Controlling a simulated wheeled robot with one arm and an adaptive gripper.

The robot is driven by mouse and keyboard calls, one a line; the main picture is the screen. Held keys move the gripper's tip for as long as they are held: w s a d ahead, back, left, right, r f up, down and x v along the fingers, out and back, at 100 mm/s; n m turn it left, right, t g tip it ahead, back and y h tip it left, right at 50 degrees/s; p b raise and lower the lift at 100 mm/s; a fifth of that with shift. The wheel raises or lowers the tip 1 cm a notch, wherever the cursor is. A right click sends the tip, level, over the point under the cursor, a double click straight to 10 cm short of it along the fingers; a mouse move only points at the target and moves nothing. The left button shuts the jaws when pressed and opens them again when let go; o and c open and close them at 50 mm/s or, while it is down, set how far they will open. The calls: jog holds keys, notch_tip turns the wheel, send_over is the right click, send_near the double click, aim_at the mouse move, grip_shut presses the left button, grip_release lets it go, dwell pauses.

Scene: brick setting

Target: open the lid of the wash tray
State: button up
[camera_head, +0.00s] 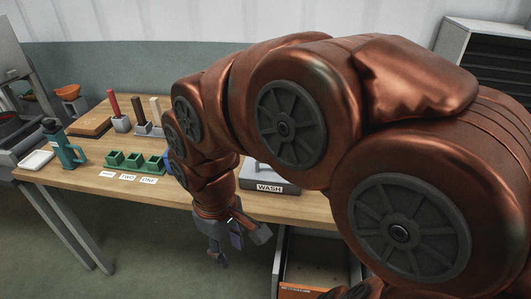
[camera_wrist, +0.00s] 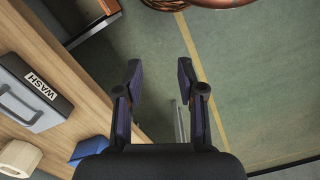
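My gripper (camera_head: 232,246) hangs in front of the table's front edge, to the left of the tray. In the wrist view my gripper (camera_wrist: 160,80) is open, with only floor between its fingers, apart from the tray.
An open drawer (camera_head: 318,262) stands below the table at the right. The floor before the table's left part is clear.

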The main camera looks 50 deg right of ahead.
jog(key=w+d+r+n+t+b, duration=0.1)
jog(key=w+d+r+n, duration=0.15)
jog(key=w+d, duration=0.95)
jog(key=w+d+n+t+h, duration=0.15)
jog(key=w+d, duration=0.25)
jog(key=d, duration=1.3)
jog(key=shift+n, duration=0.4)
jog(key=shift+w+d+f+p, duration=0.1)
jog(key=shift+w+f+p, duration=0.05)
jog(key=shift+f, duration=1.1)
jog(key=shift+w+d+f+p, duration=0.1)
jog(key=shift+d+f, duration=0.05)
jog(key=shift+f, duration=1.05)
jog(key=shift+w+d+f+p, duration=0.1)
jog(key=shift+w+f+p, duration=0.05)
jog(key=shift+f, duration=1.1)
grip_shut()
